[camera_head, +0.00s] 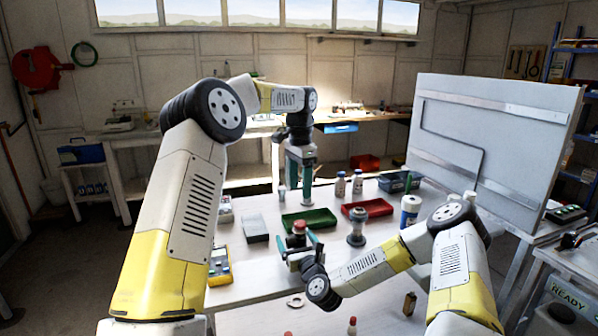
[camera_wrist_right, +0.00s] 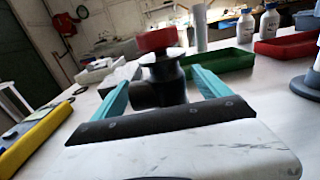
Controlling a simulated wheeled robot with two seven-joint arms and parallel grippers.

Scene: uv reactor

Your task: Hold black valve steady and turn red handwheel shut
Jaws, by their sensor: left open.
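The black valve (camera_wrist_right: 168,78) stands upright on the white table, with its red handwheel (camera_wrist_right: 157,40) on top. In the head view the red handwheel (camera_head: 299,227) shows above the dark valve body (camera_head: 296,240). My right gripper (camera_head: 299,243) is low at the table, its teal fingers on either side of the valve. In the wrist view those fingers (camera_wrist_right: 168,70) are spread, with a gap between the right finger and the body; contact on the left is unclear. My left gripper (camera_head: 294,192) points down, open and empty, above and behind the valve.
A green tray (camera_head: 308,221), a red tray (camera_head: 367,208) and a grey box (camera_head: 255,228) lie behind the valve. A grey flanged part (camera_head: 357,228) stands to its right, and a yellow meter (camera_head: 220,266) lies to its left. A tall grey panel (camera_head: 490,140) bounds the right side.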

